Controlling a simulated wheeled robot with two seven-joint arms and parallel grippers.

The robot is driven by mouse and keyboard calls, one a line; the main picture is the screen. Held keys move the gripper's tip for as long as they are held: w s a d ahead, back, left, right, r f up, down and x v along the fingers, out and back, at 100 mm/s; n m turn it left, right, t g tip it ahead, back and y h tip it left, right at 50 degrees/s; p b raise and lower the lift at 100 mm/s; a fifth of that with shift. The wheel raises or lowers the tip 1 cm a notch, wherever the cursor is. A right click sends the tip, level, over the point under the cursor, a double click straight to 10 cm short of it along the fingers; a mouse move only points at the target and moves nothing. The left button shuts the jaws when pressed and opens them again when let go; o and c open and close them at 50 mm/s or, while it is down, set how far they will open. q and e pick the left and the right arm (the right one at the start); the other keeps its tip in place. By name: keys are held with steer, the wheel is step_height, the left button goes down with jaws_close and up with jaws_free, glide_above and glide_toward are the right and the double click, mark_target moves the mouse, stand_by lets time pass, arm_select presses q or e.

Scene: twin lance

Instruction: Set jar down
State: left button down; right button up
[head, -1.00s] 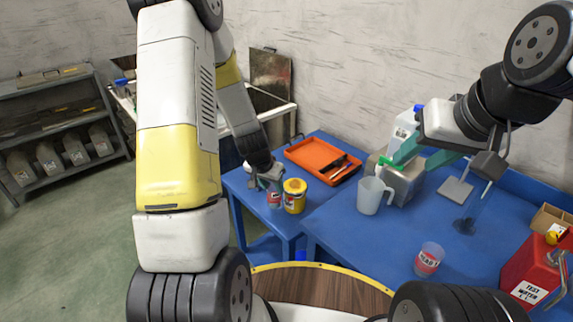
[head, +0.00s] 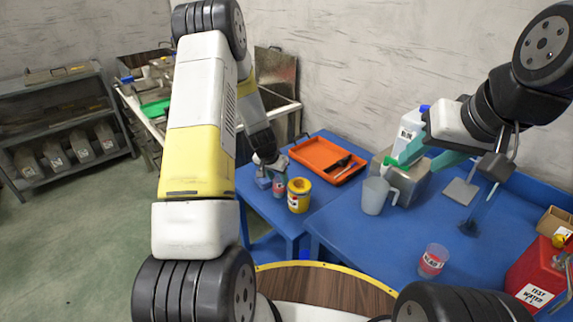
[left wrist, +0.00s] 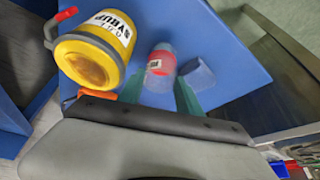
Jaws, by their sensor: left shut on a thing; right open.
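The jar, small and clear with a red label, shows beside the yellow tin in the head view (head: 279,187) and the left wrist view (left wrist: 160,66). My left gripper (head: 272,172) is shut on it; its green fingers flank the jar in the left wrist view (left wrist: 162,92). The jar looks roughly upright, over the small blue table (head: 262,207). I cannot tell whether its base touches the table. My right gripper (head: 416,164) is open, with teal fingers near the metal box at the right, and holds nothing visible.
The yellow syrup tin (head: 299,197) stands close to the jar. A small bluish container (left wrist: 200,74) is on its other side. An orange tray (head: 325,160) lies behind. A translucent jug (head: 374,196), metal box (head: 412,186) and red-labelled cup (head: 433,261) stand on the larger blue table.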

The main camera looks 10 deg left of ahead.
arm_select(q)
steer(key=shift+f, duration=0.15)
steer(key=c, duration=0.8)
jaws_free()
steer(key=d+v, duration=0.2)
steer(key=v, duration=1)
steer(key=d+v, duration=0.2)
steer(key=v, duration=0.9)
steer(key=s+d+r, duration=0.1)
steer(key=s+r, duration=0.3)
steer(key=s, duration=0.4)
steer(key=s+d+r+n+t, duration=0.1)
steer(key=s+r, duration=0.4)
steer(key=s, duration=0.3)
steer(key=s+d+r+n+h, duration=0.1)
steer(key=s+r, duration=0.4)
steer(key=s, duration=0.3)
steer(key=shift+d+r+t, duration=0.15)
steer(key=shift+r+t, duration=0.05)
steer(key=shift+t, duration=0.2)
steer(key=shift+w, duration=0.1)
